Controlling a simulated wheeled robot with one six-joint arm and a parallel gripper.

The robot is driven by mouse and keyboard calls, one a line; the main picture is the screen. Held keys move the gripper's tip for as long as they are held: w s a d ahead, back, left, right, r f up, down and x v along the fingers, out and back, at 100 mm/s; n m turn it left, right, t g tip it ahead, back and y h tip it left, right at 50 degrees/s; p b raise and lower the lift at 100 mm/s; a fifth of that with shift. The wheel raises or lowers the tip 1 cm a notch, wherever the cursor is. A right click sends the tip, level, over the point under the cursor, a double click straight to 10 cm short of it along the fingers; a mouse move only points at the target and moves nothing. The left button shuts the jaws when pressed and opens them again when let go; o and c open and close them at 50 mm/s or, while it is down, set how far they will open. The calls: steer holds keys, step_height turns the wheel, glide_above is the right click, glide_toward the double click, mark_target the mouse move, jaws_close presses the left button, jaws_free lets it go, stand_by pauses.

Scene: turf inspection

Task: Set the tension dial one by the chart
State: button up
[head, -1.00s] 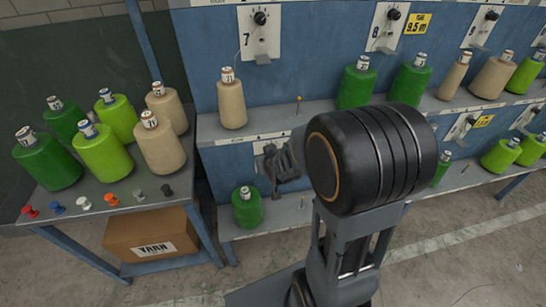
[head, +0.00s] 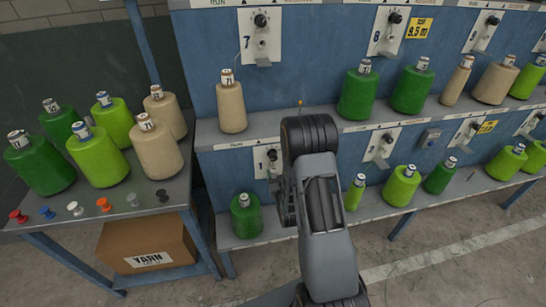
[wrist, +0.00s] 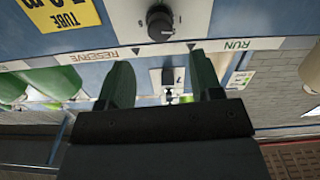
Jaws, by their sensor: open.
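Dial one (head: 272,155) is a black knob on a white plate in the lower row, marked 1 and partly hidden by my arm in the head view. In the inverted wrist view, a black knob (wrist: 160,24) on a white plate, likely the same dial, shows beyond the fingers near the top. Its exact pointer setting is hard to read. My gripper (wrist: 160,72) is open, with nothing between its two dark fingers, and apart from this knob. In the head view the fingers are mostly hidden by my arm. I cannot make out a chart.
Dial seven (head: 262,20) is above, over a beige cone (head: 231,104). A green cone (head: 246,216) stands on the lower shelf left of my arm. A yellow tube card (wrist: 58,14) shows beside the knob. The side table (head: 150,198) holds several cones and coloured pegs.

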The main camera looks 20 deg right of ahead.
mark_target(274, 159)
steer(key=w, duration=0.3)
steer(key=w+d, duration=0.1)
steer(key=w, duration=0.5)
steer(key=shift+d+p, duration=0.4)
steer(key=c, duration=0.9)
steer(key=shift+f+m+b, duration=0.1)
steer(key=shift+m+b, duration=0.3)
steer(key=shift+b, duration=0.2)
steer(key=shift+f+m+b, duration=0.1)
steer(key=shift+m+b, duration=0.5)
steer(key=shift+b, duration=0.25)
steer(key=shift+m+b, duration=0.7)
steer(key=shift+b, duration=0.2)
steer(key=m+b, duration=0.4)
steer(key=shift+r+m, duration=0.2)
steer(key=shift+m, duration=0.2)
